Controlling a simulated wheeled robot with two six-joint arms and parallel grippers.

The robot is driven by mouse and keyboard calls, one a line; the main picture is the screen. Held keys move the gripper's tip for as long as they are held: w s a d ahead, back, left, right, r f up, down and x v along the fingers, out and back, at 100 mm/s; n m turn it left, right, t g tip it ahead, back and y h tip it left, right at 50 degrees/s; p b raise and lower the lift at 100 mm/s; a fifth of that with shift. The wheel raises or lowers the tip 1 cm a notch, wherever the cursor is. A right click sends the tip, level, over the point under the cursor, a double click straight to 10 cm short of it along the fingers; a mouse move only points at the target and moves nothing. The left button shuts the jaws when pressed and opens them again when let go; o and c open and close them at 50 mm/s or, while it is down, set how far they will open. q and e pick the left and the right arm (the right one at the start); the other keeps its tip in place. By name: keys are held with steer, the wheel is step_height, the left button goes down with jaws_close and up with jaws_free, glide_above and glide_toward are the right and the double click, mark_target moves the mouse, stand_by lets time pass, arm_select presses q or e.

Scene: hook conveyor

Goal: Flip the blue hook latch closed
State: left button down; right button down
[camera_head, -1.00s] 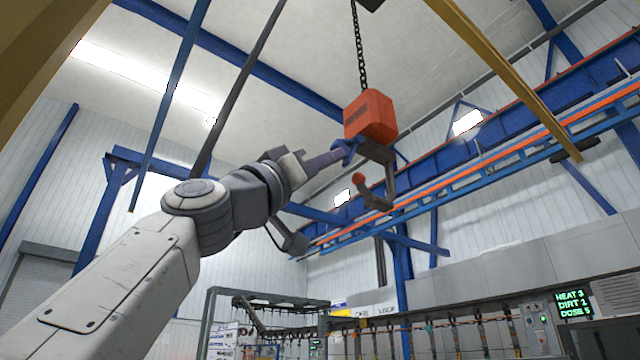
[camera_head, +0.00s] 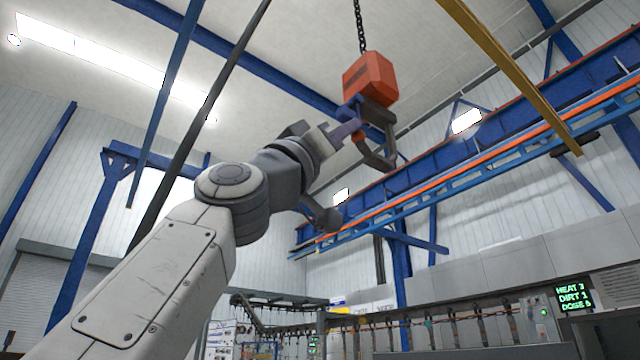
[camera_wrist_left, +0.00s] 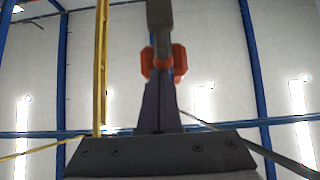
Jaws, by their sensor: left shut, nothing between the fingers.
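The orange hoist block (camera_head: 371,78) hangs from a chain. The grey hook (camera_head: 388,150) hangs below it, with a red knob (camera_head: 357,136) at its tip. The blue latch (camera_head: 348,112) shows at the hook's left side under the block. My left gripper (camera_head: 350,130) is shut and empty, its dark fingers at the hook's left side, overlapping the latch area. I cannot tell whether they touch it, or how far the latch is closed. In the left wrist view the shut fingers (camera_wrist_left: 158,72) point at the grey hook (camera_wrist_left: 160,28), with orange on both sides. My right gripper is not in view.
A yellow beam (camera_head: 510,75) crosses at the upper right. A blue and orange overhead rail (camera_head: 480,165) runs along the right wall. A line of hanging hooks (camera_head: 440,330) and a lit display (camera_head: 573,298) are below. Open air surrounds the hoist.

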arm_select(q)
steer(key=shift+s+a+f, duration=0.1)
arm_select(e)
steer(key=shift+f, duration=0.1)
